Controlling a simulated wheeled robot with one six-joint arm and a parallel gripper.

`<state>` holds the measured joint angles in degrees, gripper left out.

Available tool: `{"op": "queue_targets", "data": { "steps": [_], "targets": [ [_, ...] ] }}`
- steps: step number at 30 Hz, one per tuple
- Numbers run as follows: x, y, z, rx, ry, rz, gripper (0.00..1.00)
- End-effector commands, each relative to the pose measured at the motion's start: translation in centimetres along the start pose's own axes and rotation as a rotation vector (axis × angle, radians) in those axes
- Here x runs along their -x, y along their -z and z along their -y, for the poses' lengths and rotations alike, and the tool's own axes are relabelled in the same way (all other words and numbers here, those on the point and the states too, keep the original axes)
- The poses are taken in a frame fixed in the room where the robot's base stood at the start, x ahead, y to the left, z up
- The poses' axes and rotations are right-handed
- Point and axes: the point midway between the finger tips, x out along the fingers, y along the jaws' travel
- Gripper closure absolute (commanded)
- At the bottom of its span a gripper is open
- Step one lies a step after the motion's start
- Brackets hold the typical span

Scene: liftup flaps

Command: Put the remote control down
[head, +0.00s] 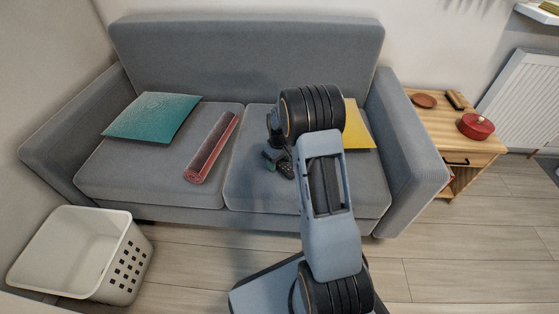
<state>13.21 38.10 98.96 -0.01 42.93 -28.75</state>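My gripper (277,159) is over the front of the sofa's right seat cushion, mostly hidden behind my own arm. A small dark object (287,169), which looks like the remote control, shows right at the fingertips. It is too small and too covered to tell whether the fingers are closed on it or whether it touches the cushion. The grey sofa (245,47) has two seat cushions and stands against the wall.
A teal pillow (153,116) and a red rolled item (212,147) lie on the left cushion; a yellow pillow (358,126) is at right. A white basket (75,246) stands front left. A wooden side table (440,122) holds a red pot (476,126), a brown dish and a dark item.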

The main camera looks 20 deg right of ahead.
Motion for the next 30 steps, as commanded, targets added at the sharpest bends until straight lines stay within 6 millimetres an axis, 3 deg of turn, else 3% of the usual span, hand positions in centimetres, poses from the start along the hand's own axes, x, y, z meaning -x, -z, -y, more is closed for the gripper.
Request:
{"op": "queue_targets", "data": {
  "steps": [11, 24, 30],
  "targets": [
    [0.5, 0.0, 0.0, 0.0, 0.0, -0.001, 0.26],
    [8.5, 0.0, 0.0, 0.0, -0.001, -0.002, 0.26],
    [11.1, 0.0, 0.0, 0.0, -0.001, -0.002, 0.26]
  ]
}}
